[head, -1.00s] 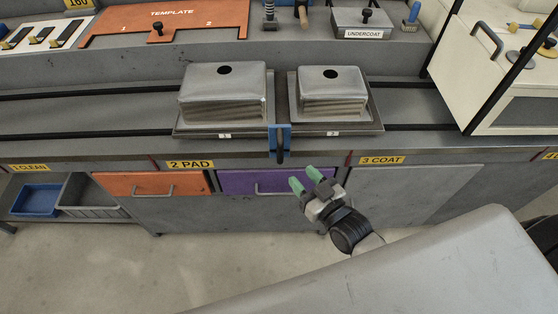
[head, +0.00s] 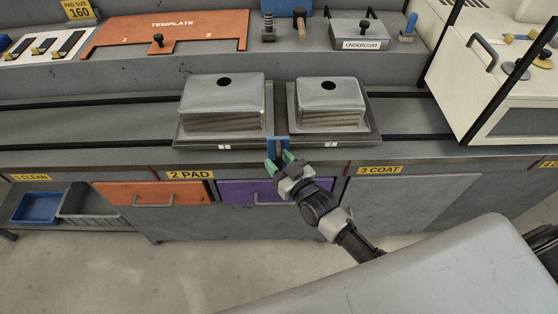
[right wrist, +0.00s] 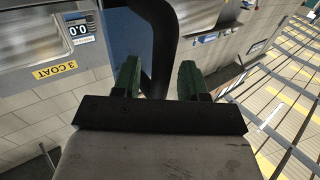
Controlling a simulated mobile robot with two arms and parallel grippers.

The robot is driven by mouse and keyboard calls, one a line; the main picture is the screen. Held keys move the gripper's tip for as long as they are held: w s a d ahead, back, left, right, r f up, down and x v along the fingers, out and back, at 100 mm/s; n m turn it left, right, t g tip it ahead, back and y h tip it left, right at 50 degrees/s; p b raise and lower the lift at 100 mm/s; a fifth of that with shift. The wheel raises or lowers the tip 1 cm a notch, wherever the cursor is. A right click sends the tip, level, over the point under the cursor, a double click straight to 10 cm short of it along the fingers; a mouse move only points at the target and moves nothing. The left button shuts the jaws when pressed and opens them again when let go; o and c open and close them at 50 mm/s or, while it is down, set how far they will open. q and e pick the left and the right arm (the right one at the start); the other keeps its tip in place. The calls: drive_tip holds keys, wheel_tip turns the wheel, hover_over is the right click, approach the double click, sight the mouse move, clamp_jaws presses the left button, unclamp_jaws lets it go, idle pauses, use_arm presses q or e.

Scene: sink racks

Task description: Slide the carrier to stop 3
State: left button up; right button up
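The carrier (head: 192,143) is a grey tray on two dark rails. It bears two upturned metal basins (head: 222,92) with holes on top, over plates marked 1 and 2. It stands above the 2 PAD label (head: 190,175), left of the 3 COAT label (head: 380,170). A blue bracket (head: 278,144) with a dark handle is at its front middle. My right gripper (head: 279,161) is at this handle. In the right wrist view, the dark handle (right wrist: 160,50) passes between its open green fingers (right wrist: 157,82), with a gap on the right. My left gripper is out of view.
The rails (head: 410,140) look clear right of the carrier, up to a white cabinet with a dark frame (head: 500,95). An undercoat box (head: 365,34) and an orange template (head: 170,28) sit on the back shelf. Orange and purple drawers (head: 150,192) are below the counter.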

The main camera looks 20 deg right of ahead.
clamp_jaws()
drive_tip(key=shift+d, duration=0.15)
drive_tip(key=s+d, duration=0.3)
drive_tip(key=d, duration=0.7)
drive_tip(key=s+d, duration=0.3)
drive_tip(key=d, duration=0.8)
drive_tip(key=shift+o, duration=0.2)
unclamp_jaws()
drive_tip(key=b+v, duration=0.1)
drive_tip(key=v, duration=1)
drive_tip(key=shift+a, duration=0.1)
